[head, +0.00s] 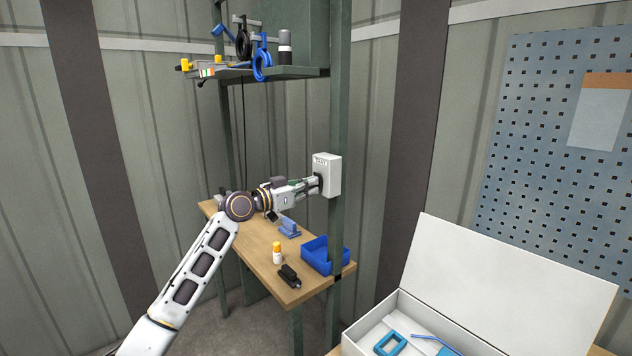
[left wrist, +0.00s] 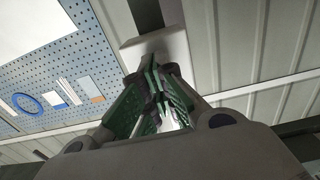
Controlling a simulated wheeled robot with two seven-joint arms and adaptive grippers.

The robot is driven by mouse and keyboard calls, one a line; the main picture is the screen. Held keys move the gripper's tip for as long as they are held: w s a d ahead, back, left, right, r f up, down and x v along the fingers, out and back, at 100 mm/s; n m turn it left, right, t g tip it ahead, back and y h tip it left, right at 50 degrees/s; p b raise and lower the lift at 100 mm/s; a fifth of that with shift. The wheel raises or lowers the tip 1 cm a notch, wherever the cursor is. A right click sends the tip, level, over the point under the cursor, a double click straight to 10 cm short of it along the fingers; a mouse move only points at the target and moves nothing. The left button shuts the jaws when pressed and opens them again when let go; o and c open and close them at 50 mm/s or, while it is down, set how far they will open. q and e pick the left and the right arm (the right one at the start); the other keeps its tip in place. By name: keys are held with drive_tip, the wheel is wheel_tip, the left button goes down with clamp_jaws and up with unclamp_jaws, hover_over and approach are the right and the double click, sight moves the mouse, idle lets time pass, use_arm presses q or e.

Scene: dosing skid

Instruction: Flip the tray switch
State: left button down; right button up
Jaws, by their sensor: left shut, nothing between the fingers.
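The tray switch is a white box (head: 329,170) with a small dark label, fixed to the green upright post above the wooden bench. My left gripper (head: 316,185) is shut and empty, with its fingertips at the left face of the box. I cannot tell whether they touch it. The fingers hide the switch lever. In the left wrist view, the green-padded fingers (left wrist: 157,72) come together in front of the pale box (left wrist: 178,45), and no lever shows clearly. My right gripper is not in view.
The bench (head: 250,248) holds a blue bin (head: 318,262), a white bottle with an orange cap (head: 277,254), a black tool (head: 289,276) and a blue clamp-like part (head: 289,228). A shelf (head: 290,73) with fittings is above. An open white case (head: 400,318) stands front right.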

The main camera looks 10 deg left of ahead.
use_arm(q)
drive_tip(key=shift+s+a, duration=0.1)
drive_tip(key=shift+s, duration=0.05)
drive_tip(key=b+v, duration=0.2)
drive_tip(key=v, duration=0.4)
idle(0.5)
drive_tip(key=shift+s+a, duration=0.1)
drive_tip(key=shift+s, duration=0.05)
